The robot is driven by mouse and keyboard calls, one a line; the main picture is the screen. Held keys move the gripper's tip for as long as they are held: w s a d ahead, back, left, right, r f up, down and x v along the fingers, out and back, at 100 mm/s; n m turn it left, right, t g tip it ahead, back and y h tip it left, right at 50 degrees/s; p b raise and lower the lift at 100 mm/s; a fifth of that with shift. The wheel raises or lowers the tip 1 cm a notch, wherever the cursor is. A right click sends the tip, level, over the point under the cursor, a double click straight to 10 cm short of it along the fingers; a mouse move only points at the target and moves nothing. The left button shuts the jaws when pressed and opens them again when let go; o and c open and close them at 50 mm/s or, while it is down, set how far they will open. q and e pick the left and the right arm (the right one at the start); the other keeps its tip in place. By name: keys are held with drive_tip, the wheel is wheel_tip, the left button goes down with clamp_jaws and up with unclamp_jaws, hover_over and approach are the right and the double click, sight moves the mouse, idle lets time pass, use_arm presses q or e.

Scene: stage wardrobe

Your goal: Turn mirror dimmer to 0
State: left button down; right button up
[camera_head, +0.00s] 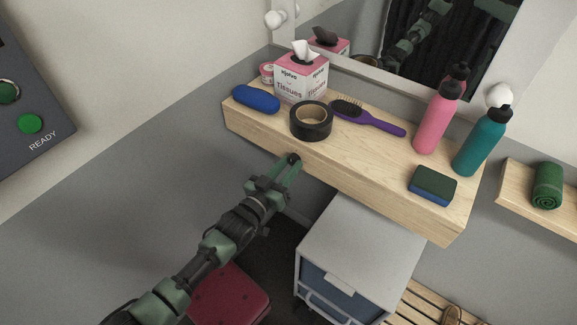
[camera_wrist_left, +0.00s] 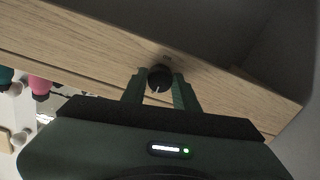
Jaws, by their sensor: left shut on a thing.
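The mirror dimmer is a small black round knob (camera_head: 293,158) on the front edge of the wooden shelf (camera_head: 420,215). In the left wrist view the knob (camera_wrist_left: 159,77) shows a short white pointer line directed toward the bottom of the picture. My left gripper (camera_head: 287,165) has its green fingers on either side of the knob, shut on it. Its fingers also flank the knob in the left wrist view (camera_wrist_left: 160,90). My right gripper is not in view.
On the shelf are a tissue box (camera_head: 301,78), blue case (camera_head: 256,99), black tape roll (camera_head: 311,121), purple brush (camera_head: 368,117), sponge (camera_head: 432,185), pink bottle (camera_head: 436,120) and teal bottle (camera_head: 482,143). A grey drawer cabinet (camera_head: 362,240) and red stool (camera_head: 232,292) stand below.

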use_arm(q)
drive_tip(key=shift+f, duration=0.15)
drive_tip(key=c, duration=1.1)
unclamp_jaws()
drive_tip(key=v, duration=0.8)
drive_tip(key=shift+b, duration=0.4)
